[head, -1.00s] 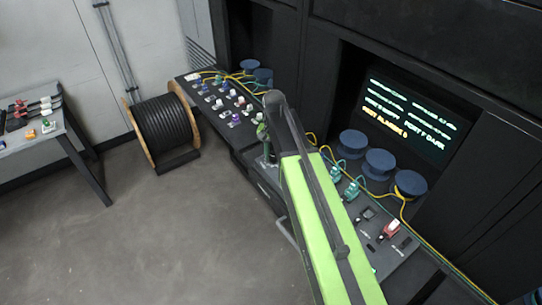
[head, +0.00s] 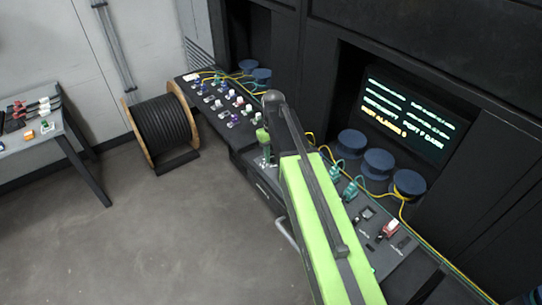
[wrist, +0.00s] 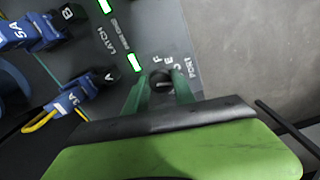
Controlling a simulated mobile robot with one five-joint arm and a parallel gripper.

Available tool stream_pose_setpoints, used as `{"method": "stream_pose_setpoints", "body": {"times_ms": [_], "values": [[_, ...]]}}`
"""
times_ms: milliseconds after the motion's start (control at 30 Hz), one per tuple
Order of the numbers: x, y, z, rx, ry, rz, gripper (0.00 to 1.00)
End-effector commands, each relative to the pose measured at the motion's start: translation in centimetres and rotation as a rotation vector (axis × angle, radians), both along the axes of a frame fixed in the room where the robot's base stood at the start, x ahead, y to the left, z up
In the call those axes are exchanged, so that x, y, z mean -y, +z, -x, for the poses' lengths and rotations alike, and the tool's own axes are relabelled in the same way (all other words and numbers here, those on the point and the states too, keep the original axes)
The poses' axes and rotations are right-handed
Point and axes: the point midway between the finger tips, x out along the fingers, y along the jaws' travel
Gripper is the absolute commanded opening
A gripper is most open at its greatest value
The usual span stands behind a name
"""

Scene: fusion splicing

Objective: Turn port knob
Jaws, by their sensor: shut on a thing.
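The port knob (wrist: 160,79) is a small dark round knob on the grey panel, beside the printed letters E and F and the word PORT in the wrist view. My gripper (wrist: 158,88) has its two green fingers on either side of the knob and is shut on it. The fingers and my green wrist hide part of the knob. In the head view my gripper (head: 266,150) is down at the front edge of the console, and the knob cannot be made out there.
Blue connectors (wrist: 78,97) with a yellow cable sit left of the knob in the wrist view. Lit green-framed windows (wrist: 134,62) are near the LATCH label. A screen (head: 405,118) glows behind. The floor (head: 170,230) is clear.

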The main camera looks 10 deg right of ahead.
Motion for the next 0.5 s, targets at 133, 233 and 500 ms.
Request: {"method": "stream_pose_setpoints", "body": {"times_ms": [133,233,500], "values": [[-0.03,0.06,-0.26,0.007,0.025,0.0,0.0],[-0.06,0.06,-0.26,0.007,0.032,-0.001,0.0],[-0.15,0.06,-0.27,0.007,0.035,-0.002,0.0]]}}
